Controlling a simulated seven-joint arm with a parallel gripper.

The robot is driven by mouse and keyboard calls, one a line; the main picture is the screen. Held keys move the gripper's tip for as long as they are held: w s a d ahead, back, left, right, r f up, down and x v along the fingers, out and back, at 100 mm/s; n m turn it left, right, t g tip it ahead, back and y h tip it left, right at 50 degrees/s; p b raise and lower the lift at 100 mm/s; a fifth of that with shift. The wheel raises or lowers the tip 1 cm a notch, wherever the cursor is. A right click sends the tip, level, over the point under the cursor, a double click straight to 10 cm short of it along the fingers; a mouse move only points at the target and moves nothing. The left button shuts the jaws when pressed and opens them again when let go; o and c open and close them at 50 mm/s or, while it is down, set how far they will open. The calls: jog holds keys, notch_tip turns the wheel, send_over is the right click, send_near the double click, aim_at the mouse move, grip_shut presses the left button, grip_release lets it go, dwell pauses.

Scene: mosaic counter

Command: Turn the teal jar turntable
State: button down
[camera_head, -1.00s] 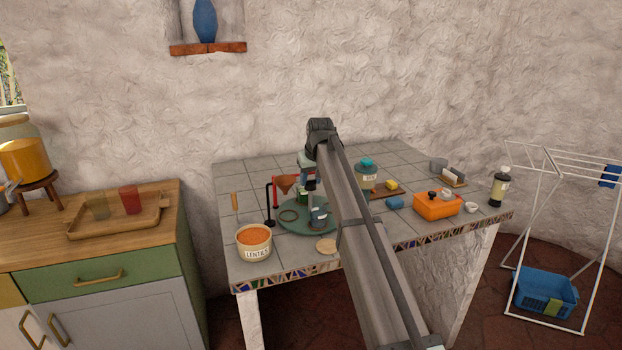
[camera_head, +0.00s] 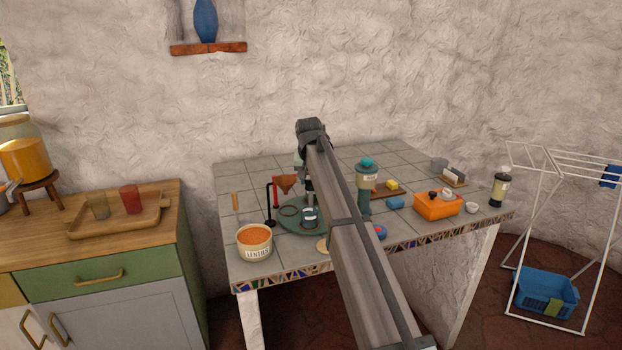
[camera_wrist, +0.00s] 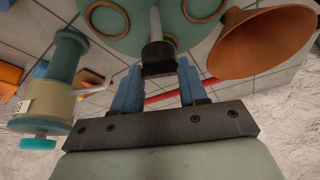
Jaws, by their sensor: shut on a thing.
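The teal turntable (camera_head: 290,227) is a round disc on the tiled counter, partly hidden by my arm. It also fills the top of the wrist view (camera_wrist: 120,20), with brown rings on it. A small jar with a pale label (camera_head: 310,217) stands on its front right part. A grey post with a black knob (camera_wrist: 158,58) rises from the disc. In the head view my arm mostly hides the gripper.
A copper funnel (camera_head: 287,183) on a red and black stand is close beside my gripper. A lentil tub (camera_head: 254,242) stands front left. A teal-lidded mill (camera_head: 366,180), a blue block (camera_head: 395,202) and an orange box (camera_head: 437,205) stand to the right.

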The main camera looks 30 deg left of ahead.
jog(key=shift+m+h, duration=0.3)
jog(key=shift+m, duration=0.4)
jog(key=c, duration=0.9)
grip_release()
